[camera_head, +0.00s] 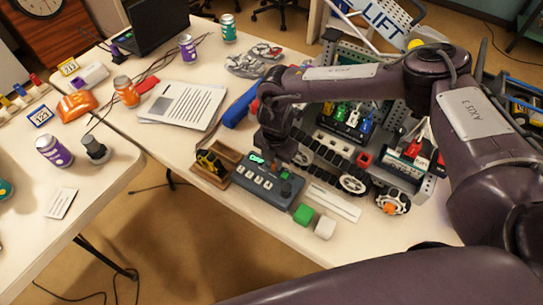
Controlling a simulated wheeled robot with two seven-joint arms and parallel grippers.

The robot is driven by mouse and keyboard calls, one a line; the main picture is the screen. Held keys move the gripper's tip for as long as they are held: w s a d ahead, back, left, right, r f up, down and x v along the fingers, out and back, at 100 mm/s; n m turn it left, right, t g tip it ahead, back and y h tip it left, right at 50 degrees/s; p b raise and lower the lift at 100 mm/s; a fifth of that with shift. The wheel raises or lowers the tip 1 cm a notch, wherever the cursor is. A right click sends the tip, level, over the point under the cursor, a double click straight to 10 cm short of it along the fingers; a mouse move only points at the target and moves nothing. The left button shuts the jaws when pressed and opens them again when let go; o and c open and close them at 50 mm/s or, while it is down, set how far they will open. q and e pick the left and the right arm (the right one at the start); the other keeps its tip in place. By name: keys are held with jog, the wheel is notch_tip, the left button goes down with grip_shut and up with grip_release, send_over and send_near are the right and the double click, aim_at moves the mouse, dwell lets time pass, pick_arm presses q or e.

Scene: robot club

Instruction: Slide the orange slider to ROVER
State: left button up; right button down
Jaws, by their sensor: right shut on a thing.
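A grey control box (246,181) with a small lit green display and a row of pale buttons lies near the front edge of the table. My left gripper is not in view.
A wheeled rover (325,160) stands just behind and right of the box. A wooden tray (212,176) with a yellow and black item is at its left. A green cube (303,213) and a white cube (325,228) lie at its right front. Papers (183,105) lie behind left.

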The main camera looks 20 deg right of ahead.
jog(key=c, duration=1.6)
grip_release()
jog(key=shift+s+d, duration=0.1)
jog(key=shift+s, duration=0.1)
jog(key=shift+o, duration=1)
jog(key=shift+r, duration=0.2)
notch_tip(320, 180, up, 8)
jog(key=shift+f+b, duration=0.25)
jog(key=shift+b, duration=0.4)
jog(key=shift+s, duration=0.1)
